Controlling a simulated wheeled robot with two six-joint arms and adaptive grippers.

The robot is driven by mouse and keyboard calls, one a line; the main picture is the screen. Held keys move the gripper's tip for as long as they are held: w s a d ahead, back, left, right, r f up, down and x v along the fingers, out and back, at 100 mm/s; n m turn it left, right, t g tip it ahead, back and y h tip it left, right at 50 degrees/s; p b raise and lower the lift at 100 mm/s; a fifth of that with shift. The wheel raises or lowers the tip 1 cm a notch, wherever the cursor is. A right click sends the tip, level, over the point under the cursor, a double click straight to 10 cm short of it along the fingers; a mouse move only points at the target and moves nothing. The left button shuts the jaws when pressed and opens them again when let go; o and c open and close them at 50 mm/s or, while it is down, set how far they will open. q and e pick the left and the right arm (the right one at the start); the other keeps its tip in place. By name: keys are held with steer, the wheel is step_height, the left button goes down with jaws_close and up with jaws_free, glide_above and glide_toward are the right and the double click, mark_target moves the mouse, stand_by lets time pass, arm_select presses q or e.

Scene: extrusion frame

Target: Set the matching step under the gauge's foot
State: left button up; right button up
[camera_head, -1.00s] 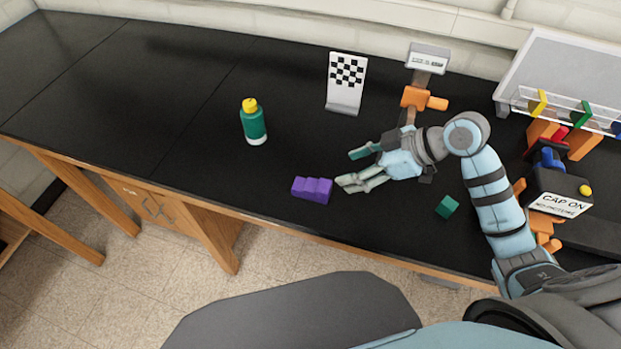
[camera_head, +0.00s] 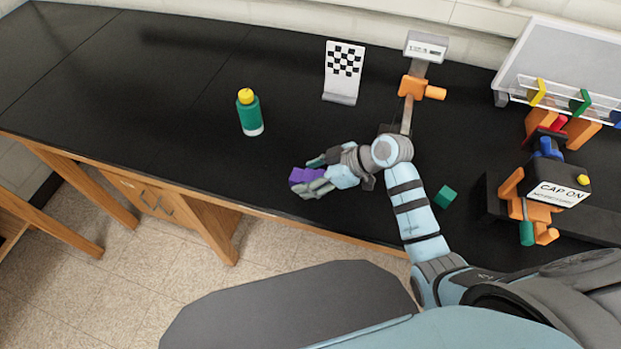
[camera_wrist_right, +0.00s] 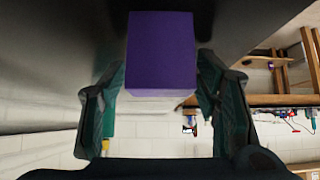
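The purple stepped block (camera_head: 303,176) lies on the black bench near its front edge, partly covered by my right gripper (camera_head: 312,176). In the right wrist view, one flat purple face (camera_wrist_right: 161,50) sits between the two fingers (camera_wrist_right: 160,62). The fingers stand on either side of it with thin gaps seeming to show, so I read the gripper as open. What appears to be the gauge (camera_head: 424,48) has a grey display head, an orange part and a thin stem; its lower end is partly hidden by my right arm. My left gripper is not in view.
A green bottle with a yellow cap (camera_head: 249,113) and a checkered board (camera_head: 343,72) stand behind the block. A small green cube (camera_head: 445,196) lies right of my arm. A "CAP ON" box (camera_head: 558,190) and a clear rack (camera_head: 560,98) fill the right. The left bench is clear.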

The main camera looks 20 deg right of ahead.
steer(key=c, duration=1.2)
steer(key=shift+r, duration=0.1)
steer(key=shift+c, duration=0.2)
